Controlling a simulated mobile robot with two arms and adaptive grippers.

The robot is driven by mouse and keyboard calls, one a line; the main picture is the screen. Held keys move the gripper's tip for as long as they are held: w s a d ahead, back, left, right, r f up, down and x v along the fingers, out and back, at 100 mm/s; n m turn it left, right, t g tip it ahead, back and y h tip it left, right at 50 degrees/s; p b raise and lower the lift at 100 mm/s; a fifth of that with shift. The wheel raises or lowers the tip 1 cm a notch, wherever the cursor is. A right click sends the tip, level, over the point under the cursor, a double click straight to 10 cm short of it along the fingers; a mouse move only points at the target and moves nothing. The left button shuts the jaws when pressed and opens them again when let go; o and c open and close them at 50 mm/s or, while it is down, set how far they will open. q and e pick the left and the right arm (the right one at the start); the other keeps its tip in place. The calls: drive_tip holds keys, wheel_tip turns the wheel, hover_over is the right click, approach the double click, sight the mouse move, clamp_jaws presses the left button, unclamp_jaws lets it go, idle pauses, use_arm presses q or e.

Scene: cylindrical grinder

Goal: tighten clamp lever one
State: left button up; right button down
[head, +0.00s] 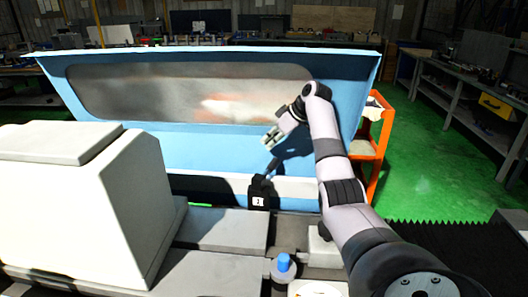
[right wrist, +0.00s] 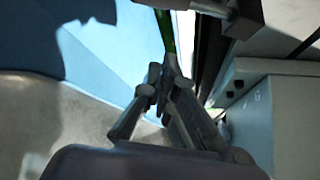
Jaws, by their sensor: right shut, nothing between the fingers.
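My right gripper (head: 271,139) is in the middle of the head view, its fingers pointing left and down. It also shows in the right wrist view (right wrist: 161,80), its fingers shut with nothing between them. A black clamp block (head: 259,193) with a white label stands on the machine bed below the gripper. A short dark bar (head: 271,168), which looks like its lever, slants up to the right from it. The fingertips look apart from the bar. I cannot read which clamp this is. My left gripper is out of view.
A blue guard (head: 200,150) with a long window stands behind the gripper. A white housing (head: 70,210) fills the left. A blue knob (head: 283,263) stands at the front. An orange cart (head: 375,150) is at the right, on open green floor (head: 425,165).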

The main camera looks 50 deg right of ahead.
sight(268, 171)
drive_tip(key=shift+w+a+f+p, duration=0.2)
drive_tip(key=shift+a+f+p, duration=0.15)
drive_tip(key=shift+a, duration=0.1)
drive_tip(key=p+x, duration=0.1)
drive_tip(key=x, duration=0.5)
drive_tip(key=shift+w+f+p, duration=0.15)
drive_tip(key=shift+p, duration=0.15)
drive_tip(key=shift+w+f+p, duration=0.3)
drive_tip(key=shift+f+p, duration=0.15)
drive_tip(key=shift+f, duration=0.3)
drive_tip(key=shift+s+p, duration=0.3)
drive_tip(key=shift+s+d+p, duration=0.3)
drive_tip(key=shift+s+p, duration=0.25)
drive_tip(key=shift+s, duration=0.25)
drive_tip(key=shift+s+d+p, duration=0.15)
drive_tip(key=shift+s+p, duration=0.15)
drive_tip(key=shift+s, duration=0.3)
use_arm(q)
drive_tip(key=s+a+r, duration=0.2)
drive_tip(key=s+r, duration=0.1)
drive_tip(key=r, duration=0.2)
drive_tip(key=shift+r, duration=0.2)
use_arm(e)
drive_tip(key=shift+f, duration=0.1)
